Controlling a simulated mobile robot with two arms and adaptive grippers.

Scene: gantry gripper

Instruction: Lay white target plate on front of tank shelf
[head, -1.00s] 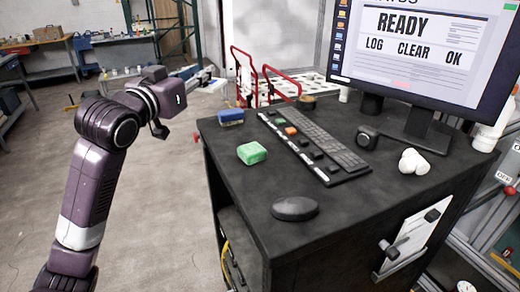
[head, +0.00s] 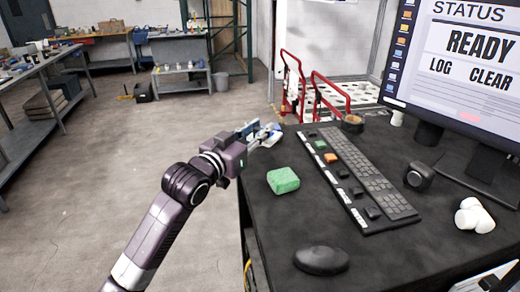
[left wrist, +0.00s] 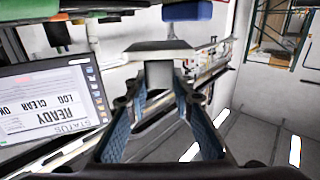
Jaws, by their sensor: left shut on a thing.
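My left gripper (head: 262,136) is at the far left corner of the black desk, small in the head view. In the left wrist view its blue-padded fingers (left wrist: 162,100) are closed on a pale block under a flat whitish plate (left wrist: 160,48), which looks like the white target plate. The plate is held level across the fingertips. In the head view the held piece is too small to make out clearly. I cannot pick out the tank shelf for sure.
The black desk (head: 395,262) bears a green sponge (head: 283,180), a mouse (head: 321,260), a keyboard (head: 373,170), white pipe fittings (head: 473,215) and a monitor (head: 462,60). Red rails (head: 332,95) stand behind it. The floor to the left is open, with workbenches (head: 105,38) at the back.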

